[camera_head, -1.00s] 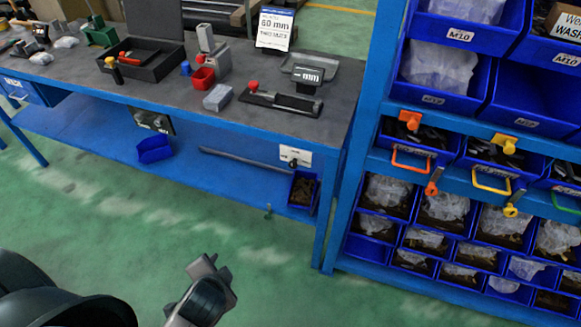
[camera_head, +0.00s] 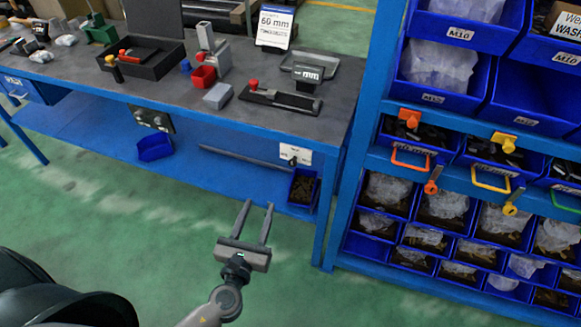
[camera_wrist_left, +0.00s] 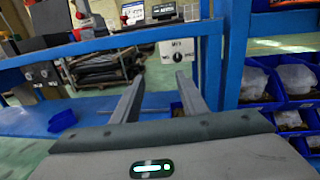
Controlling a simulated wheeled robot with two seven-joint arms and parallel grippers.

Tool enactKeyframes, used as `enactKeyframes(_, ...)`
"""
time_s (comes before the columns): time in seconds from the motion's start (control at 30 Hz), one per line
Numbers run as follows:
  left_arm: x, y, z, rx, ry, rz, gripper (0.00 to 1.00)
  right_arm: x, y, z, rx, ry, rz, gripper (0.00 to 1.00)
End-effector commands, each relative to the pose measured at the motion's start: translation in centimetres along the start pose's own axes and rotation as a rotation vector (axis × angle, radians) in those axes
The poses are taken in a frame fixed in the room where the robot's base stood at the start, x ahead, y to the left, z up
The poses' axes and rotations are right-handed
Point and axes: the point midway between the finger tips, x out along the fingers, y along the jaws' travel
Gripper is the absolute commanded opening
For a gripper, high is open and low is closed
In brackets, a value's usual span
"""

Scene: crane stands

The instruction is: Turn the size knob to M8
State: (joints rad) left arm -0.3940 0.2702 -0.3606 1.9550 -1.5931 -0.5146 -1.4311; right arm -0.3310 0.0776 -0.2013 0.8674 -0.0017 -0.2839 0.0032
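The size knob is a small black knob (camera_wrist_left: 177,57) on a white plate (camera_wrist_left: 181,50) fixed under the workbench's front edge. In the left wrist view the plate has a label at its top and marks either side of the knob, too small to read surely. In the head view the plate (camera_head: 296,153) hangs near the right bench leg. My left gripper (camera_head: 258,207) is open and empty, fingers pointing at the bench from in front and below the plate. In the left wrist view its fingertips (camera_wrist_left: 160,82) are apart, short of the knob. My right gripper is not in view.
Another dark panel with knobs (camera_head: 152,120) is under the bench edge at left. A blue bin (camera_head: 303,188) sits on the lower shelf below the plate. The bench leg (camera_head: 328,220) and blue bin rack (camera_head: 440,180) stand at right. The green floor in front is clear.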

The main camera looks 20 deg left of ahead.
Motion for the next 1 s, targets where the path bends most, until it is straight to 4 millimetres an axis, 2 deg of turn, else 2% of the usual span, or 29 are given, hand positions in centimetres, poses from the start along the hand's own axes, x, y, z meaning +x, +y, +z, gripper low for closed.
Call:
enactKeyframes(0.03, 0.1, -0.8, -0.3, 0.079, -0.007, -0.035, 0.4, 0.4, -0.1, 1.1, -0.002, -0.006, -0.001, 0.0)
enactKeyframes(0.1, 0.1, -1.7, -0.6, 0.167, -0.016, -0.073, 0.4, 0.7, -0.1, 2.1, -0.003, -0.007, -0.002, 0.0)
enactKeyframes(0.23, 0.1, -2.6, -0.9, 0.253, -0.026, -0.11, 0.4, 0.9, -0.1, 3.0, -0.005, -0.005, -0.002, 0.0)
enactKeyframes(0.73, 0.4, -2.7, -0.9, 0.262, -0.028, -0.113, 0.4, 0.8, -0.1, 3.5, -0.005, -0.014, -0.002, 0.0)
enactKeyframes(1.0, 2.8, -3.0, -0.7, 0.261, -0.028, -0.112, 0.4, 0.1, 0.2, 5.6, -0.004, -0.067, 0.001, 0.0)
